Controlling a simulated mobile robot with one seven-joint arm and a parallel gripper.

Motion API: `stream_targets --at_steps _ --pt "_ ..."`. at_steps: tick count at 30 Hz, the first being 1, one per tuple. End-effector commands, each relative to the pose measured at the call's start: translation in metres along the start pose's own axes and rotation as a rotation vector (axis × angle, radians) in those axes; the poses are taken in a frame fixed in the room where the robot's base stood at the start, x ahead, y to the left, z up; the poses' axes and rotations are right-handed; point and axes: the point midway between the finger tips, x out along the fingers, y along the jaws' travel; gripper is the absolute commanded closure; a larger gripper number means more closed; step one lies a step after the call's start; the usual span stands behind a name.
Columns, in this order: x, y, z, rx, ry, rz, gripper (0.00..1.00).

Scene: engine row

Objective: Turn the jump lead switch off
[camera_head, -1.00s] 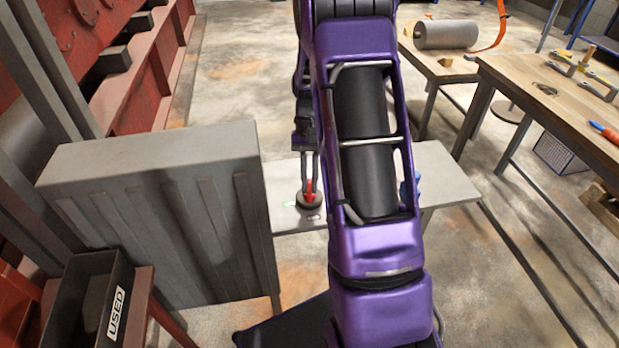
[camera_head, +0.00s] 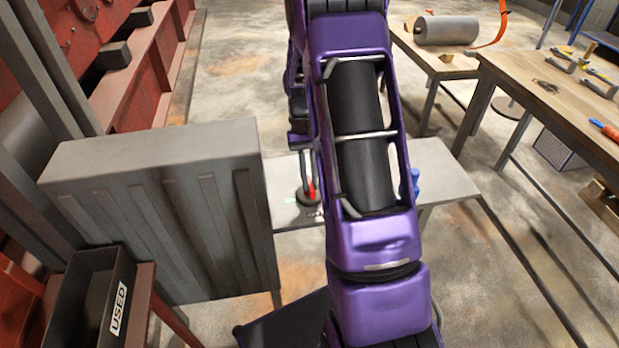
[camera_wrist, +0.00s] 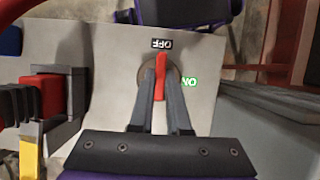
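The jump lead switch has a red handle (camera_wrist: 160,77) on a round dark base (camera_wrist: 173,84). It stands on a pale metal top (camera_head: 450,180). In the wrist view the handle's far end points towards the OFF label (camera_wrist: 162,43); the green ON label (camera_wrist: 188,82) is to the right of the base. My gripper (camera_wrist: 160,85) has one finger on each side of the handle, close against it, and looks shut on it. In the head view the switch handle (camera_head: 311,188) shows left of my purple arm, which hides part of the switch.
A red and black block (camera_wrist: 40,95) sits left of the switch in the wrist view. A grey ribbed cabinet (camera_head: 150,210) stands left of the metal top. A black bin marked USED (camera_head: 95,300) is at lower left. Wooden benches (camera_head: 530,85) stand at right.

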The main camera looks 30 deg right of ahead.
Motion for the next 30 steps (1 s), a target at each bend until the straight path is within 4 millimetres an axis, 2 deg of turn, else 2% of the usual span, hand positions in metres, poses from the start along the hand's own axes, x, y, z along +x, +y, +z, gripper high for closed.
stream_targets --at_steps 1,5,13,17,22,30 --pt "-0.001 0.0 -0.001 -0.001 0.004 0.001 0.78" --pt "-0.001 0.0 -0.001 0.0 0.003 0.001 0.55" --pt "-0.001 0.0 0.0 0.0 0.001 0.0 0.55" --pt "-0.008 0.0 -0.001 0.001 0.003 0.0 0.55" --pt "-0.038 0.0 -0.001 0.0 0.005 0.0 0.55" --pt "-0.104 0.0 -0.001 0.0 0.006 0.0 0.55"
